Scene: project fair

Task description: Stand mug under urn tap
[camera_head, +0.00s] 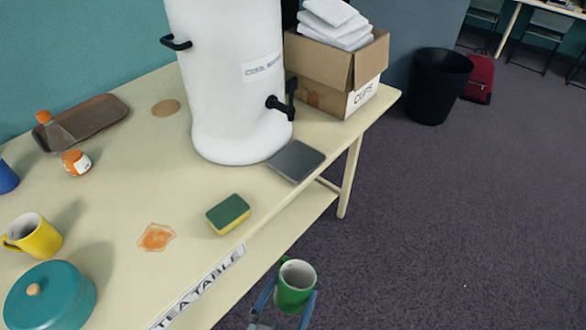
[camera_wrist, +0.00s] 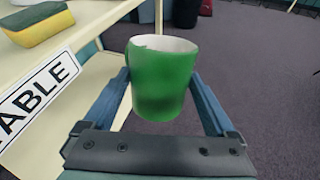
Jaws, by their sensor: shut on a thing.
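My gripper (camera_head: 284,306) is shut on a green mug (camera_head: 294,286), held upright in the air off the front edge of the table. In the wrist view the green mug (camera_wrist: 162,82) sits between the two blue fingers, its white inside showing at the top. The white urn (camera_head: 232,85) stands on the table, up and left of the mug in the head view. Its black tap (camera_head: 282,104) is low on its right side. A dark grey square plate (camera_head: 296,160) lies on the table below the tap and looks bare.
A yellow-green sponge (camera_head: 228,213) and an orange spill (camera_head: 156,237) lie near the table's front edge. A cups box (camera_head: 340,75) stands right of the urn. A yellow mug (camera_head: 34,236) and teal pot (camera_head: 49,297) are at left. Open floor lies right.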

